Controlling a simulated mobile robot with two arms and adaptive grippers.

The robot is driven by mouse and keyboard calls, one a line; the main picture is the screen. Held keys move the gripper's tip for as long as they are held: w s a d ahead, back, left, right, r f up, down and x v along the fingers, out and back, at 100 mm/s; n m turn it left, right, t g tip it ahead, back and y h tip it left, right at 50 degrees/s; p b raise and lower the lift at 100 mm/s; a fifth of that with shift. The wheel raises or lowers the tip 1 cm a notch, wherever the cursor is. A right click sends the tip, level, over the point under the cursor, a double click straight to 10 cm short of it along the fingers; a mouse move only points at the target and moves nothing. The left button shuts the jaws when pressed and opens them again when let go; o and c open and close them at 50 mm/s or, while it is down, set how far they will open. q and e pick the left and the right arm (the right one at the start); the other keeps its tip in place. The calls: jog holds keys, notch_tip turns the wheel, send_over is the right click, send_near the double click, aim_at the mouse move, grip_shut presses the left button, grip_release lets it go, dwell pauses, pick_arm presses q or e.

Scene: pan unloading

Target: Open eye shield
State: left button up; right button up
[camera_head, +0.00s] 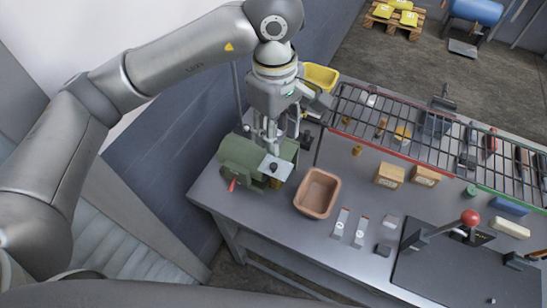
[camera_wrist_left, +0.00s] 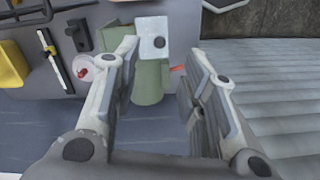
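The eye shield (camera_head: 277,168) is a small pale plate with a dark knob, on the front of a green machine (camera_head: 238,152) at the table's left end. In the left wrist view the shield (camera_wrist_left: 153,36) lies beyond the fingertips, with the green machine (camera_wrist_left: 150,82) between the fingers. My left gripper (camera_head: 270,138) points down over the machine, close behind the shield in the head view. Its fingers (camera_wrist_left: 164,55) stand apart with nothing gripped between them. I cannot tell whether a finger touches the shield. My right gripper is not in view.
A tan bin (camera_head: 318,192) stands right of the machine. A wire rack (camera_head: 395,118) runs along the back, near a yellow bin (camera_head: 321,77). A red-knobbed lever tool (camera_head: 469,218) is at right. A red tab (camera_head: 232,185) sticks out from the machine's front.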

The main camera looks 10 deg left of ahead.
aim_at(274, 165)
pick_arm(q)
jog(key=f+p, duration=0.1)
jog(key=f, duration=0.2)
jog(key=f+p, duration=0.2)
jog(key=f, duration=0.1)
jog(key=f+p, duration=0.1)
jog(key=f, duration=0.2)
jog(key=shift+w+a+f, duration=0.15)
jog(key=shift+a+f, duration=0.15)
jog(key=shift+a, duration=0.05)
jog(key=shift+f+p, duration=0.3)
jog(key=shift+f, duration=0.25)
grip_shut()
